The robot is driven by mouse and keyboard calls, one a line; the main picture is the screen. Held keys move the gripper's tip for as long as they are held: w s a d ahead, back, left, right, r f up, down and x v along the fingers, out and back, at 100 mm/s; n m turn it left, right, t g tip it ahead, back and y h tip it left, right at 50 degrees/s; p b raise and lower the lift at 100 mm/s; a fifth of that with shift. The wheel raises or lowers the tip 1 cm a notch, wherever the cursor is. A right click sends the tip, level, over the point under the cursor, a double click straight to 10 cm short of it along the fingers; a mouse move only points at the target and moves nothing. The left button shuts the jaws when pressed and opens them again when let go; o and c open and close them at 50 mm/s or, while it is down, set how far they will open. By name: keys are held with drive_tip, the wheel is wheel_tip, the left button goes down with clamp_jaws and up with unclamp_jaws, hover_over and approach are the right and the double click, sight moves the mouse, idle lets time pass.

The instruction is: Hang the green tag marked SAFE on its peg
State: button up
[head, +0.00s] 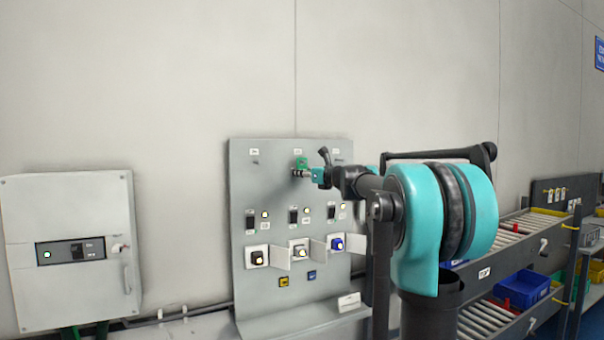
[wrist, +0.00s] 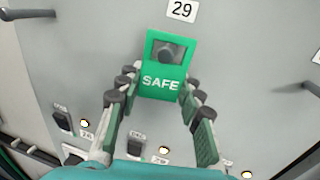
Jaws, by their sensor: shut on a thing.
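The green tag marked SAFE (wrist: 161,84) is upright in front of the grey panel, just below the label 29 (wrist: 182,10). It also shows in the head view (head: 301,161). My gripper (wrist: 160,87) is shut on the tag, with a finger at each side of its lower part. In the head view my gripper (head: 312,174) reaches the panel from the right. A dark round peg end (wrist: 170,53) shows inside the tag's window. I cannot tell whether the peg passes through the window or is still behind it.
The grey panel (head: 240,190) carries switches, lamps and small open covers below the tag. Other pegs stand at left (wrist: 28,13) and right (wrist: 312,90) in the wrist view. A grey cabinet (head: 70,210) is at left; a roller rack (head: 515,235) is at right.

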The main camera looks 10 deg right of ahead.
drive_tip(key=o, duration=1.3)
drive_tip(key=shift+s, duration=0.1)
drive_tip(key=v, duration=0.3)
drive_tip(key=a+v, duration=0.1)
drive_tip(key=v, duration=0.2)
drive_tip(key=s+v, duration=0.1)
drive_tip(key=v, duration=0.2)
drive_tip(key=shift+s+a, duration=0.2)
drive_tip(key=shift+s, duration=0.05)
idle(0.4)
